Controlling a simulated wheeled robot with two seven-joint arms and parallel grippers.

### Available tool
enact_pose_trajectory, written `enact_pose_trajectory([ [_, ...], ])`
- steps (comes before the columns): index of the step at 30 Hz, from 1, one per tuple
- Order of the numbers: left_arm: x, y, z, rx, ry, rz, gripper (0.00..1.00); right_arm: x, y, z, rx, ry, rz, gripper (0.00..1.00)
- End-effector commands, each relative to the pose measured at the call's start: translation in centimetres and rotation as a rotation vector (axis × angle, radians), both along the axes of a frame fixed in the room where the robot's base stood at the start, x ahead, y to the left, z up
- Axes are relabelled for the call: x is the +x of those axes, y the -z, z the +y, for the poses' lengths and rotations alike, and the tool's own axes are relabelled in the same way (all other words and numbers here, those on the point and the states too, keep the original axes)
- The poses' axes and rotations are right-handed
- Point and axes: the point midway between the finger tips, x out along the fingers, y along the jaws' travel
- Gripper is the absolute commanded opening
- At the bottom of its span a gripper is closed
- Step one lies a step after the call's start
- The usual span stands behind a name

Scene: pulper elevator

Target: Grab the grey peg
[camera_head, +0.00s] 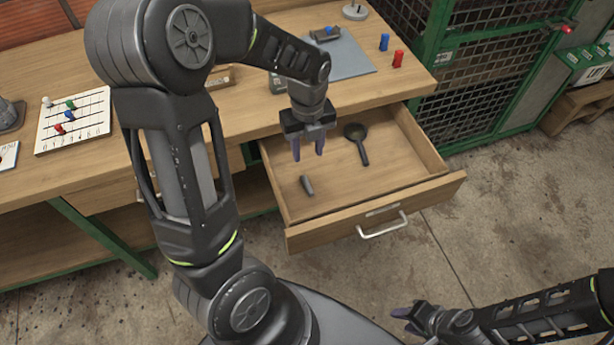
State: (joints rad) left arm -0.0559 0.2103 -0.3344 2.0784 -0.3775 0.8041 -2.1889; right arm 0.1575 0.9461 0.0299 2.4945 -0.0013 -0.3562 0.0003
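The grey peg (307,186) is a short dark grey cylinder lying on the floor of the open drawer (330,220), near its front left. My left gripper (309,152) hangs over the left part of the drawer, pointing down. Its two fingers are apart with nothing between them. It is above and behind the peg, not touching it. My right gripper (405,314) is low at the bottom right, over the floor, away from the drawer. Its fingers are seen from the side, and I cannot tell how far apart they are.
A small dark pan (358,140) lies in the drawer, right of my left gripper. The workbench (240,105) holds a white peg board (73,122), a grey mat (345,58), a blue peg (384,42) and a red peg (398,59). A green mesh cage (490,65) stands at right.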

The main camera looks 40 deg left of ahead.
Motion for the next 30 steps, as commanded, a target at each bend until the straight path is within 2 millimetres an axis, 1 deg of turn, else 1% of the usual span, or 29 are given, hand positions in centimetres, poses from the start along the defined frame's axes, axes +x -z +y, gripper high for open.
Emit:
enact_pose_trajectory([
  [1,0.0,1.0,0.0,0.0,0.0,0.001,0.4,-0.1,1.0,-0.1,-0.001,0.001,0.001,0.36],
  [11,-0.1,4.8,-0.1,0.0,0.001,0.001,0.4,-0.1,4.8,-0.1,-0.001,0.001,0.001,0.36],
  [15,-0.1,5.9,-0.1,-0.001,0.002,0.001,0.4,0.0,6.0,-0.1,-0.001,0.0,-0.001,0.36],
  [26,-0.1,5.8,-0.1,0.0,0.002,0.001,0.4,0.0,5.8,-0.1,-0.001,0.001,-0.002,0.36],
  [30,-0.1,6.8,-0.1,-0.001,0.002,0.003,0.4,0.0,6.0,-0.1,-0.001,0.001,-0.002,0.36],
])
